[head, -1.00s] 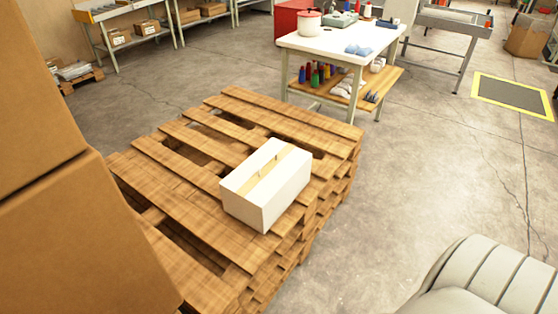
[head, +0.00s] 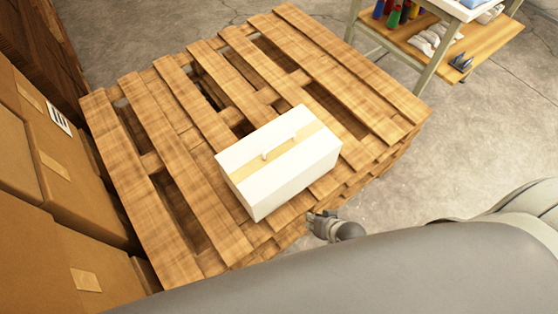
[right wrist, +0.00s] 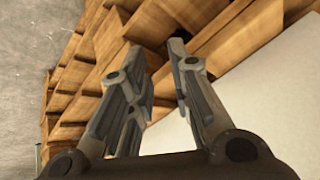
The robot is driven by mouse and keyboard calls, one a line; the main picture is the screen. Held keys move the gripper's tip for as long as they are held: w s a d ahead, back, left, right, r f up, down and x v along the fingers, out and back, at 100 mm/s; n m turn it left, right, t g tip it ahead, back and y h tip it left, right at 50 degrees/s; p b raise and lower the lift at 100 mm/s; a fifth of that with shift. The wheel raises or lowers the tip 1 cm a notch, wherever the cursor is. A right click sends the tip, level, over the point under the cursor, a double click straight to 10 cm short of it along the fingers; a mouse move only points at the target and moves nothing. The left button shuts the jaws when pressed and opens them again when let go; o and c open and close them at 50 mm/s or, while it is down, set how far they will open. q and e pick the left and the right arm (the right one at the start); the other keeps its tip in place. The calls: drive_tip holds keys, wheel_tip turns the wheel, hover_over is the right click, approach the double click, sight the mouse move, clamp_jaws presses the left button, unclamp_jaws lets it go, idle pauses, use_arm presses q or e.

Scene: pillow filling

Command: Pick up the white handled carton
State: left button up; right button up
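The white handled carton (head: 285,165) sits on the top of the wooden pallet stack (head: 185,140), near its front right edge. It has a tan tape strip along its top and a small handle on it. My right gripper (head: 322,222) is just in front of the carton's near right side, low and apart from it in the head view. In the right wrist view its two fingers (right wrist: 155,70) are spread with nothing between them. The carton's white side (right wrist: 270,90) fills the right of that view, beside the fingers. My left gripper is not in view.
Brown cardboard boxes (head: 65,165) are stacked on the left, close to the pallets. A workbench (head: 440,45) with bottles on its lower shelf stands at the back right. The concrete floor (head: 400,185) right of the pallets is clear.

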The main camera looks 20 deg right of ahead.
drive_tip(key=w+a+r+m+t+y, duration=0.1)
drive_tip(key=w+a+r, duration=0.15)
drive_tip(key=r, duration=0.55)
drive_tip(key=w+a+r+m+t+y, duration=0.1)
drive_tip(key=w+r, duration=0.2)
drive_tip(key=r, duration=0.6)
drive_tip(key=m+t+y+p, duration=0.1)
drive_tip(key=m+t, duration=0.4)
drive_tip(key=m, duration=0.4)
approach(279, 143)
drive_tip(key=shift+d+f, duration=0.2)
drive_tip(key=shift+f, duration=0.1)
drive_tip(key=x, duration=1)
drive_tip(key=shift+w+a, duration=0.2)
clamp_jaws()
